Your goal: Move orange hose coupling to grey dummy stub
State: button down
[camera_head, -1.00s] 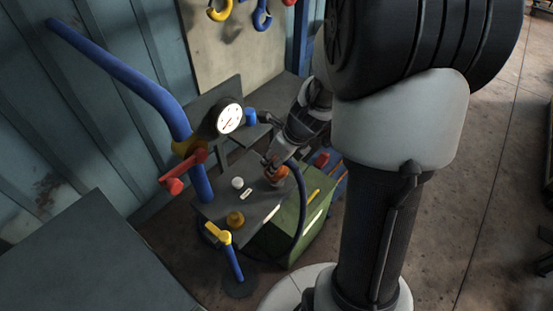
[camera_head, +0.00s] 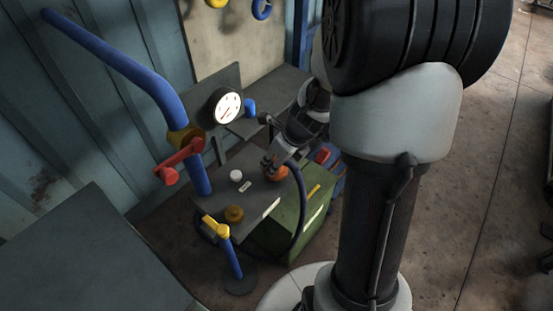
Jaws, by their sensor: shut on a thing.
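The orange hose coupling (camera_head: 277,174) is at the right part of the dark grey panel top (camera_head: 212,200). My gripper (camera_head: 269,163) is shut on it from above and hides part of it. A dark hose (camera_head: 302,205) loops from the coupling down the right side. I cannot tell whether the coupling touches the panel. A small pale, whitish stub (camera_head: 236,175) stands upright on the panel to the left of the coupling; it may be the grey dummy stub. A brass-yellow fitting (camera_head: 234,213) sits nearer the panel's front edge.
A blue pipe (camera_head: 120,70) with a red valve handle (camera_head: 180,160) rises at left. A round gauge (camera_head: 226,106) stands behind the panel. A yellow-handled valve (camera_head: 216,227) on a blue post is in front. A green box (camera_head: 300,225) is at right.

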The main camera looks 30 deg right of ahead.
jog(key=shift+f+b, duration=0.3)
jog(key=shift+f, duration=0.15)
jog(key=c, duration=0.9)
grip_release()
jog(key=shift+c, duration=0.2)
jog(key=shift+r, duration=0.1)
